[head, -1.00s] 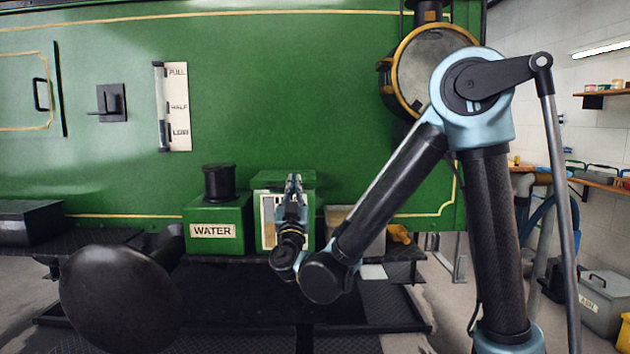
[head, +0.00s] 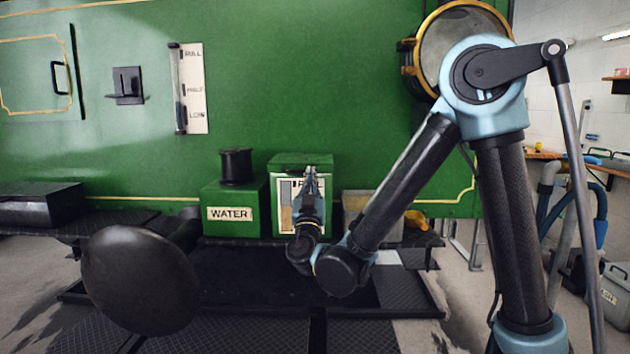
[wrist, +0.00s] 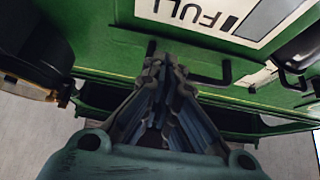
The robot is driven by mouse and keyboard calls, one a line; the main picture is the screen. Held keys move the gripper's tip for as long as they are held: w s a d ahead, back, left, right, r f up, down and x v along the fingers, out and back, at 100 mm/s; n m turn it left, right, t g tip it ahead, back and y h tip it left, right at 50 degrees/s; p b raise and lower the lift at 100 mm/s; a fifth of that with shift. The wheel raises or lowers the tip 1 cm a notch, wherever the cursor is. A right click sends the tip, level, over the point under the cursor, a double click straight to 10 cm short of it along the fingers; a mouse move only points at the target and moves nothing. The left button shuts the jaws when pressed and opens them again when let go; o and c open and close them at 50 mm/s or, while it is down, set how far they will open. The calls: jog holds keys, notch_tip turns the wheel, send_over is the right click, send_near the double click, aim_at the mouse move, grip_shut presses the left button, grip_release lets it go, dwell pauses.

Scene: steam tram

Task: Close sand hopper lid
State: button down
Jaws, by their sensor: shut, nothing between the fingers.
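A green box with a white gauge plate (head: 286,205) stands in front of the green tram side, right of the WATER box. I take it for the sand hopper; its lettering is partly hidden by my gripper. Its top (head: 290,158) is green; I cannot tell how far its lid is open. My gripper (head: 311,172) points up in front of this box, fingers together and empty. In the wrist view, my fingertips (wrist: 165,68) are near a black handle bar (wrist: 190,77) on a green surface under a white plate marked FULL (wrist: 215,14). Touching is unclear.
The green WATER box (head: 230,213) with a black cap stands left of the hopper. A greyish box (head: 357,202) is partly hidden behind my arm. A round black disc (head: 140,280) is at front left. A lamp (head: 455,45) sticks out at upper right.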

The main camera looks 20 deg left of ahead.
jog(key=s+d+f, duration=0.1)
jog(key=s+f, duration=0.2)
jog(key=f, duration=0.6)
